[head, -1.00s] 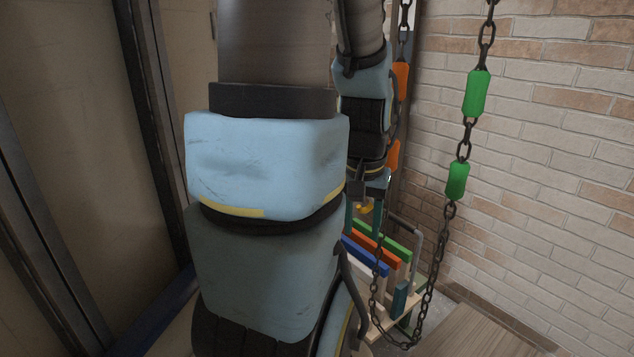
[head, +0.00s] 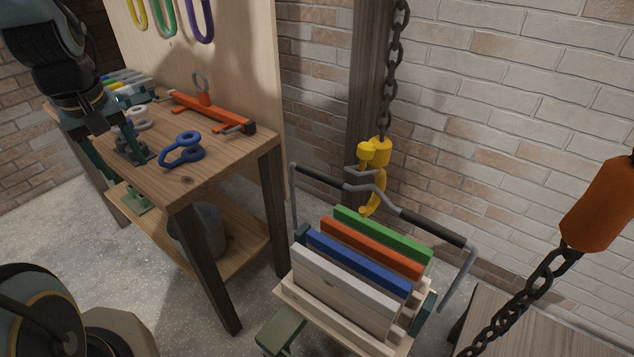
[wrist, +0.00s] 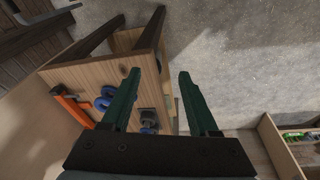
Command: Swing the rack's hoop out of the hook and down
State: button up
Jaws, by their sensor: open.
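The rack (head: 300,285) is a pale wooden frame holding white, blue, orange and green boards upright. Its grey hoop (head: 468,275) stands raised over the boards, with black sleeves on its top bar. The bent middle of the hoop's bar sits at the yellow hook (head: 372,206), which hangs from a dark chain. The exact seat of the bar in the hook is hard to tell. My gripper (wrist: 160,74) is open and empty, its green fingers apart. In the head view it is at the upper left, by the workbench, well away from the hoop.
A wooden workbench (head: 215,165) stands left of the rack, bearing an orange clamp (head: 215,112) and blue rings (head: 183,150). A grey bucket (head: 200,232) is on its lower shelf. A brick wall is behind.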

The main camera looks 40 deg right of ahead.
jog(key=w+d+f, duration=0.1)
jog(key=w+d, duration=0.1)
jog(key=d, duration=0.7)
jog(key=n+g+h+b, duration=0.1)
jog(key=n+b, duration=0.1)
jog(key=n, duration=0.1)
send_near(323, 174)
jog(key=f, duration=0.3)
jog(key=d+f+p, duration=0.1)
jog(key=f, duration=0.2)
jog(key=w+f+p, duration=0.1)
jog(key=f, duration=0.2)
jog(key=shift+d+f, duration=0.15)
jog(key=shift+d, duration=0.15)
jog(key=shift+c, duration=0.4)
grip_shut()
